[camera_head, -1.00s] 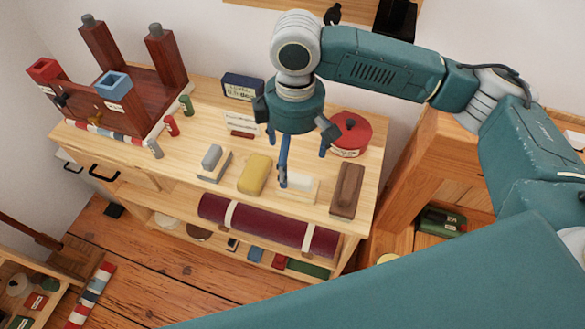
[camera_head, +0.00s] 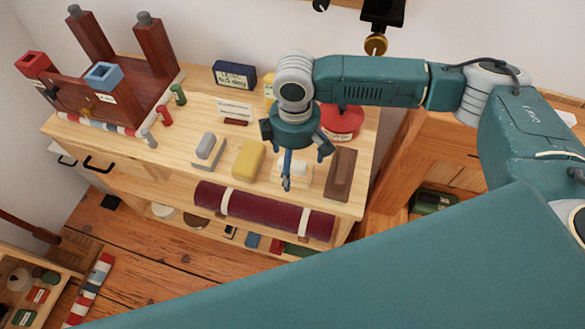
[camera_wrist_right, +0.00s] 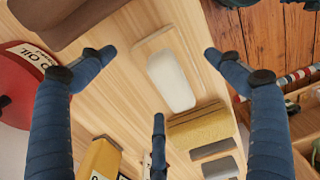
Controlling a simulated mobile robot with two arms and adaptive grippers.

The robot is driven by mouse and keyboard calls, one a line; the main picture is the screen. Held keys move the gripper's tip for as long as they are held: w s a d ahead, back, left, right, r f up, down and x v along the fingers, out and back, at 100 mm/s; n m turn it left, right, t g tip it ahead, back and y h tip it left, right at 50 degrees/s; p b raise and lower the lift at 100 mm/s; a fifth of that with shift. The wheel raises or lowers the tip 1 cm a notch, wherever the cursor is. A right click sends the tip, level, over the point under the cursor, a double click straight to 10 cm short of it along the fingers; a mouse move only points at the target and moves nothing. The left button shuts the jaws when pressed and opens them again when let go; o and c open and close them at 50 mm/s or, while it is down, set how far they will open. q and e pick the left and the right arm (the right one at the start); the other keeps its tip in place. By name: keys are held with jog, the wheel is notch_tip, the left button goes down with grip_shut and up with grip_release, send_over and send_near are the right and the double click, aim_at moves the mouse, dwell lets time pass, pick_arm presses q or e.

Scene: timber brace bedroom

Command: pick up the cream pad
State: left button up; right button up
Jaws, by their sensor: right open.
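The cream pad (camera_wrist_right: 172,80) lies on a pale wooden base on the bench top, in the upper middle of the right wrist view. In the head view the cream pad (camera_head: 299,168) is partly hidden behind my right gripper. My right gripper (camera_head: 293,165) is open and empty above the pad. In the wrist view its spread blue fingers (camera_wrist_right: 160,78) stand around the pad's area, with no finger seen closed on it. My left gripper is in neither view.
A yellow block (camera_head: 249,159) and a grey block (camera_head: 209,150) lie left of the pad, a dark brown block (camera_head: 341,174) right of it. A red tin (camera_head: 343,121) stands behind. A maroon roll (camera_head: 264,211) is on the shelf below.

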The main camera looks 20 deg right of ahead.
jog(key=shift+a, duration=0.1)
jog(key=c, duration=1.4)
notch_tip(320, 180, up, 20)
jog(key=shift+c, duration=0.2)
jog(key=o, duration=0.4)
jog(key=shift+c, duration=0.4)
